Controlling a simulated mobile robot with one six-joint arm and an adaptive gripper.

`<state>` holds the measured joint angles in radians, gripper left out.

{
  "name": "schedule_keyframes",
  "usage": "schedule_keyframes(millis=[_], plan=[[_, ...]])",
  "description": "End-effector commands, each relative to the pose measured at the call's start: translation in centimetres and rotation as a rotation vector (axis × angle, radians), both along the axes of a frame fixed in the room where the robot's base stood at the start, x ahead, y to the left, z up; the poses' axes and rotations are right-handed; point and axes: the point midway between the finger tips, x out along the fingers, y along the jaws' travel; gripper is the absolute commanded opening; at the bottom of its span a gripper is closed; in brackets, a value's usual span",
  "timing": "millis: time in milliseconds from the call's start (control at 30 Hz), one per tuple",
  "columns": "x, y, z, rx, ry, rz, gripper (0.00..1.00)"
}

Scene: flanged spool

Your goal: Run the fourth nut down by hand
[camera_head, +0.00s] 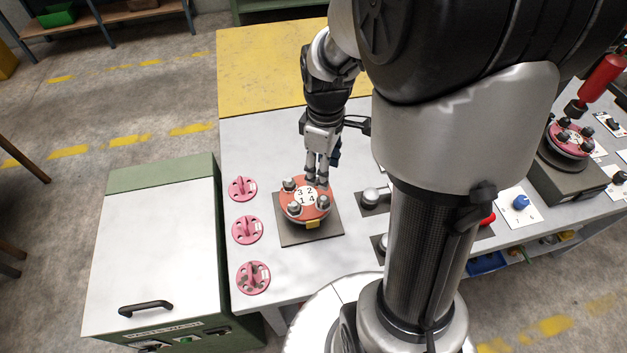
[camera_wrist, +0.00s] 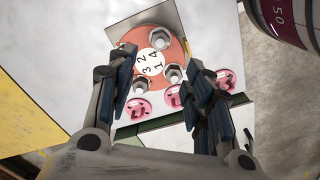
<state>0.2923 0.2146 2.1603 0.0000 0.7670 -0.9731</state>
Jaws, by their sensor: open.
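The flanged spool's orange-red flange (camera_head: 306,214) stands on a dark square plate (camera_head: 288,236), with a white disc (camera_head: 306,195) numbered 1 to 4. Nuts show near number 3 (camera_head: 289,184), number 1 (camera_head: 294,208) and number 4 (camera_head: 324,201). The flange also shows in the wrist view (camera_wrist: 178,48), with nuts at its top (camera_wrist: 160,39) and lower right (camera_wrist: 172,73). My gripper (camera_head: 318,176) points down over the flange's upper right, by number 2, covering that position. In the wrist view its fingers (camera_wrist: 160,62) are spread apart; contact with a nut cannot be told.
Several pink slotted discs (camera_head: 247,229) lie on the bench left of the spool. A second flange with black nuts (camera_head: 570,140) sits at the far right. A green-and-white cabinet (camera_head: 155,250) adjoins the bench at left.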

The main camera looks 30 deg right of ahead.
Motion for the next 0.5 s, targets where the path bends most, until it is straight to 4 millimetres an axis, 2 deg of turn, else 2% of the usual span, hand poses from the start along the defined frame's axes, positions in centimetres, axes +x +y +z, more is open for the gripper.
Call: schedule_keyframes(millis=[33, 200, 500], plan=[[-0.1, 0.0, -1.6, 0.001, 0.005, 0.0, 0.47], [-0.1, 0.1, -5.3, 0.002, 0.005, 0.0, 0.47], [-0.1, 0.0, -10.8, 0.001, 0.003, -0.001, 0.47]])
